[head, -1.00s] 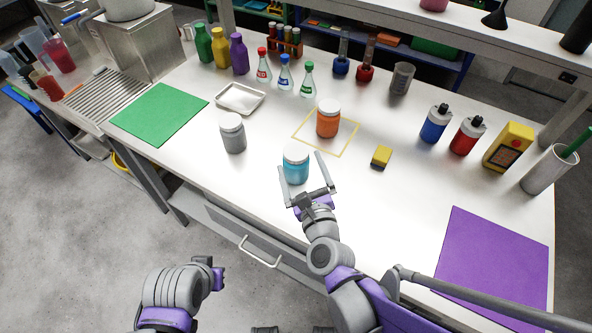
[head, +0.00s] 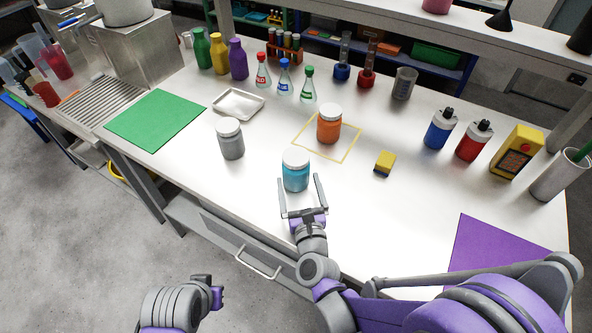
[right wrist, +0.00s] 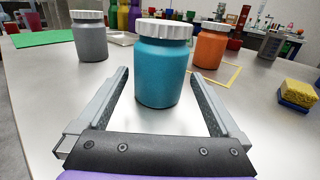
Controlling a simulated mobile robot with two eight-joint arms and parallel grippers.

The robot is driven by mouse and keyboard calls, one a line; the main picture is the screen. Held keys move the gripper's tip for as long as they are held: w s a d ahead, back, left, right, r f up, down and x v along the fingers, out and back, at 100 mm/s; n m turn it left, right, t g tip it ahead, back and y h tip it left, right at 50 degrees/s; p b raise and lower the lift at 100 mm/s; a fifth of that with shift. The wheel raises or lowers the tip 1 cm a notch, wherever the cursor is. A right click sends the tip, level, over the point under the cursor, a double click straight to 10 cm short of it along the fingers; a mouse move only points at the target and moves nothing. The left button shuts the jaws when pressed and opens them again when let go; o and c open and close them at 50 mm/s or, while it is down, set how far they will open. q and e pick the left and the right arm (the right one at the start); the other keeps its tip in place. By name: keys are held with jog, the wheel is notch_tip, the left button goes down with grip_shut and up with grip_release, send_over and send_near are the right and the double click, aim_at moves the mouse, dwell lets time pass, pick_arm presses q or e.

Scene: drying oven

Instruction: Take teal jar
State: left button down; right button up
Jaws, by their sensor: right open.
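The teal jar (head: 295,174) with a white lid stands upright on the white bench near its front edge. It also shows in the right wrist view (right wrist: 162,75), straight ahead and just beyond the fingertips or partly between them. My right gripper (head: 299,190) is open, low over the bench on the near side of the jar. In the right wrist view its two fingers (right wrist: 160,90) lie to either side of the jar's lower part, with gaps and no visible contact. My left gripper (head: 213,289) is at the bottom left, away from the bench; its fingers cannot be made out.
A grey jar (head: 230,140) stands left of the teal jar, and an orange jar (head: 329,125) behind right, in a yellow outlined square (head: 341,156). A yellow sponge (head: 385,162) lies to the right. A green mat (head: 153,121) and a purple mat (head: 490,240) lie at the sides.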

jog(key=w, duration=0.4)
jog(key=shift+w+a, duration=0.3)
jog(key=shift+a, duration=0.05)
jog(key=shift+c, duration=0.3)
jog(key=c, duration=1)
